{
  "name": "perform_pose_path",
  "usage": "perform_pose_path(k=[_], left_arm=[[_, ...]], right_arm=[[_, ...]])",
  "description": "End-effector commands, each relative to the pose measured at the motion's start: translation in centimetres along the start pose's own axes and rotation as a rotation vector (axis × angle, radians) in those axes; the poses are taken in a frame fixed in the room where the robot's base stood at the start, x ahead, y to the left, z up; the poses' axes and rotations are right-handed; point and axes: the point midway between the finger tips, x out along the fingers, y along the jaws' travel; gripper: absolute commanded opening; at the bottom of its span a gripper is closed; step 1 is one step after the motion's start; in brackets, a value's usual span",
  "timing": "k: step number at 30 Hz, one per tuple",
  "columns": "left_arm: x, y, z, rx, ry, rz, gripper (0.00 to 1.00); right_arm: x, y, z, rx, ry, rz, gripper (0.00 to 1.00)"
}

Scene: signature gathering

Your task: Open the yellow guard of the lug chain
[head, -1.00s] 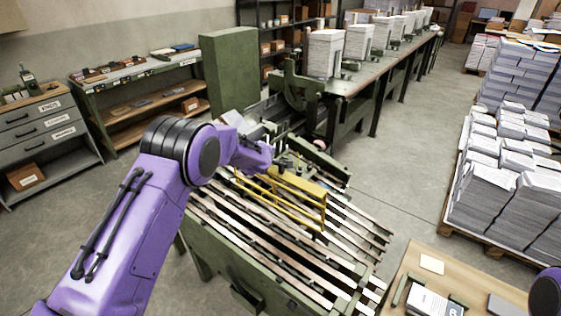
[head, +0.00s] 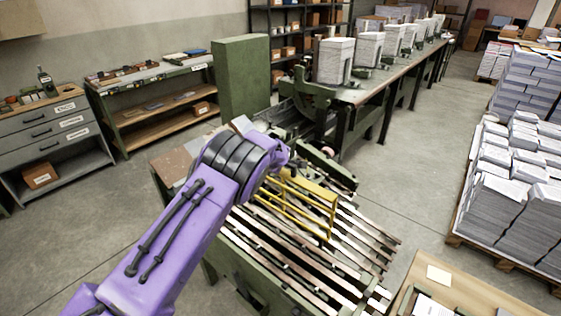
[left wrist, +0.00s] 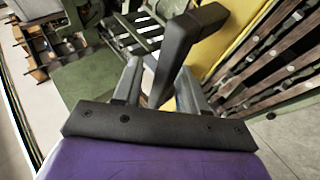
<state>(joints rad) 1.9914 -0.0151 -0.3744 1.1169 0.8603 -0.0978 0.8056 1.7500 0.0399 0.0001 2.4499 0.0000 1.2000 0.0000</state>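The yellow guard (head: 318,193) lies over the slats of the lug chain (head: 290,262) in the head view, a plate with a bar frame. A gap shows on the handle's left side; contact on the right is unclear. In the head view my left arm hides the gripper and handle. My right gripper is out of view.
A green cabinet (head: 241,82) stands behind the lug chain. A long bench (head: 380,84) with paper stacks runs to the back. A wooden table (head: 440,277) is at the lower right and a paper pallet (head: 500,245) at the right. Floor between them is clear.

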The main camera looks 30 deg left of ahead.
Motion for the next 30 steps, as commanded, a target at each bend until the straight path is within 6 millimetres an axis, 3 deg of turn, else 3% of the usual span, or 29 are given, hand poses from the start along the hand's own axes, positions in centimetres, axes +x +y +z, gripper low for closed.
perform_pose_path(k=[10,22,30], left_arm=[[-0.7,-0.2,0.1,-0.001,0.0,-0.003,0.43],[-8.7,-0.2,0.1,0.001,0.0,0.001,0.43],[-10.7,-0.1,0.0,0.001,0.001,0.0,0.43]], right_arm=[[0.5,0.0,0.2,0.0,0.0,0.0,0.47],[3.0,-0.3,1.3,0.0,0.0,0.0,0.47],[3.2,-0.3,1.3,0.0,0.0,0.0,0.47]])
